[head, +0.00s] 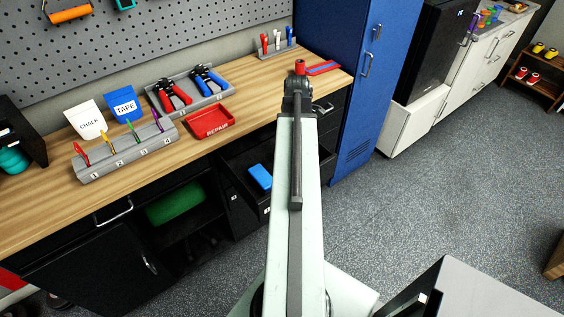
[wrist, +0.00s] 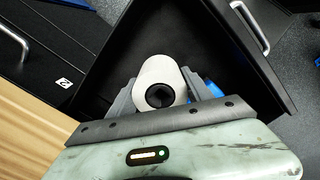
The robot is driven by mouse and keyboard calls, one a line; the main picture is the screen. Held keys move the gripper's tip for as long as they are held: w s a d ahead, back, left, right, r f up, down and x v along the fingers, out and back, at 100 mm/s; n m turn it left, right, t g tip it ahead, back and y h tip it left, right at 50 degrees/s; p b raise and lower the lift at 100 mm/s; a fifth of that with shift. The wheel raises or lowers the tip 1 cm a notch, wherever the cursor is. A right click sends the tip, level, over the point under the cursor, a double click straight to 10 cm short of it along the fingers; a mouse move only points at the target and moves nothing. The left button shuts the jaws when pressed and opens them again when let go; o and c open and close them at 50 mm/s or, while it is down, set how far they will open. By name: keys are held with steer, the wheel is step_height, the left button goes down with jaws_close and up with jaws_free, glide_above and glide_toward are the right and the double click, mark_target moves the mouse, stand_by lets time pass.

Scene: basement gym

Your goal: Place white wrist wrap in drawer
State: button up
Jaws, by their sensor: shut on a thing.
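The white wrist wrap (wrist: 158,80) is a white roll with a dark hole in its end. My gripper (wrist: 160,84) is shut on it, one grey finger on each side, in the wrist view. The wrap is in front of the black interior of an open drawer (wrist: 192,42); whether it touches the drawer floor I cannot tell. The open drawer (head: 236,163) also shows in the head view, partly covered by my arm. A blue item (head: 259,177) lies in it. In the head view my gripper and the wrap are hidden behind my arm.
The wooden workbench (head: 110,190) holds a red repair tray (head: 210,124), a numbered marker rack (head: 125,155) and pliers in a grey holder (head: 188,92). A blue locker (head: 362,90) stands right of the bench. Grey floor at the right is mostly clear.

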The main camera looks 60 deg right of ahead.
step_height(320, 180, down, 9)
steer(key=b, duration=0.7)
steer(key=shift+r, duration=0.3)
jaws_close()
steer(key=o, duration=1.7)
jaws_free()
step_height(320, 180, up, 12)
steer(key=p, duration=1.2)
